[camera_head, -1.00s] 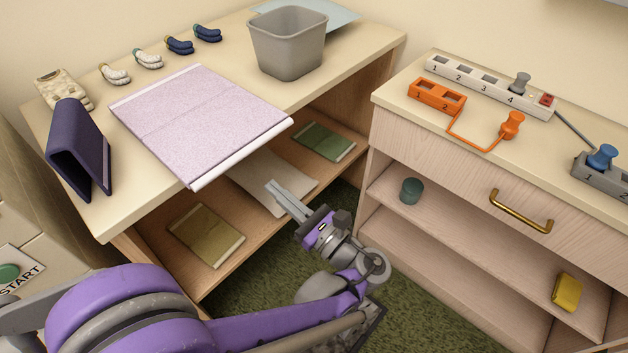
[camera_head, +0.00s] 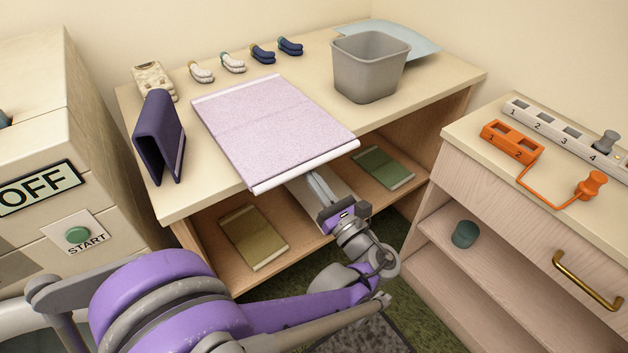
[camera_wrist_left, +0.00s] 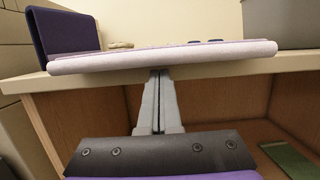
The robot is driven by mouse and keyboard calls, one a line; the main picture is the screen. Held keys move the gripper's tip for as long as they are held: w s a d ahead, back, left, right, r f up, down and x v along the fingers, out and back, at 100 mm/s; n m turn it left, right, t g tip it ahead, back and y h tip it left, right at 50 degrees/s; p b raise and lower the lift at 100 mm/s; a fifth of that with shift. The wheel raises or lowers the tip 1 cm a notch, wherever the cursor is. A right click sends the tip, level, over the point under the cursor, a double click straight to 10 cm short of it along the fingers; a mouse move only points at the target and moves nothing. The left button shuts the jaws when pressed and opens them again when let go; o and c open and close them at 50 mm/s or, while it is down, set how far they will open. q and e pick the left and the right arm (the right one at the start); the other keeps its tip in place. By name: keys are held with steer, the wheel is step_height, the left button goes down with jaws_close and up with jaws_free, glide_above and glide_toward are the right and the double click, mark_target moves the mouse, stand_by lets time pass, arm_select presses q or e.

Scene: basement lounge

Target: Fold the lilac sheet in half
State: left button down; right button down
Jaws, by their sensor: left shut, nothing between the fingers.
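The lilac sheet (camera_head: 268,128) lies flat and unfolded on the wooden table, with a white strip along its far edge and another along its near edge (camera_head: 305,167). A faint crease line crosses its middle. The near edge hangs slightly past the table's front. My left gripper (camera_head: 318,180) is shut and empty, just below and in front of that near edge. In the left wrist view the fingers (camera_wrist_left: 158,80) point up toward the underside of the sheet's edge (camera_wrist_left: 160,58); whether they touch it I cannot tell. My right gripper is not in view.
A dark purple folded board (camera_head: 160,138) stands left of the sheet, and a grey bin (camera_head: 370,68) stands to its right. Several small gloves (camera_head: 232,62) lie behind. The shelf below holds olive (camera_head: 252,238) and green (camera_head: 384,167) cloths. A drawer cabinet (camera_head: 510,220) stands at right.

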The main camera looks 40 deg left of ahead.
mark_target(311, 164)
arm_select(q)
steer(key=shift+r+p, duration=1.7)
steer(key=shift+r, duration=0.85)
steer(key=shift+w+a+r+p, duration=0.2)
steer(key=shift+a+r+p, duration=0.45)
steer(key=shift+r, duration=0.25)
steer(key=shift+w+a+r+p, duration=0.2)
steer(key=shift+a+r+p, duration=0.4)
steer(key=shift+a+r, duration=0.25)
steer(key=shift+w+a+r+p, duration=0.2)
steer(key=shift+a+r+p, duration=0.4)
steer(key=shift+r, duration=0.35)
steer(key=shift+a, duration=0.15)
steer(key=shift+r+p+x, duration=0.2)
steer(key=shift+p+x, duration=0.2)
steer(key=shift+x, duration=1.4)
steer(key=shift+r+p+x, duration=0.2)
steer(key=shift+p+x, duration=0.2)
steer(key=shift+x, duration=1.35)
